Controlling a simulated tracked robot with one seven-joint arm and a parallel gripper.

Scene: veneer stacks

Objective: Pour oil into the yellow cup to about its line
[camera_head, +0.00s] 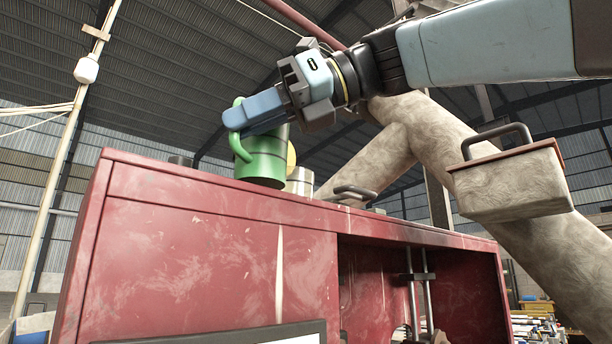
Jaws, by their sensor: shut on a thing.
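My gripper (250,112) reaches in from the upper right, over a red cabinet (200,235). It is shut on a green jug (262,158) with a loop handle on its left side. The fingers cover the jug's upper part. The jug looks near upright at the cabinet's top edge; I cannot tell whether its base touches the top. A small yellow rounded thing (291,157) shows just right of the jug, mostly hidden; I cannot tell whether it is the yellow cup. No fill line or oil shows from this low angle.
A silvery cylinder (300,182) stands on the cabinet right of the jug. A dark low object (180,160) is to its left. A dark handle (354,191) sits farther right. A beige block with a handle (510,182) and thick beige tubes (440,145) fill the right side.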

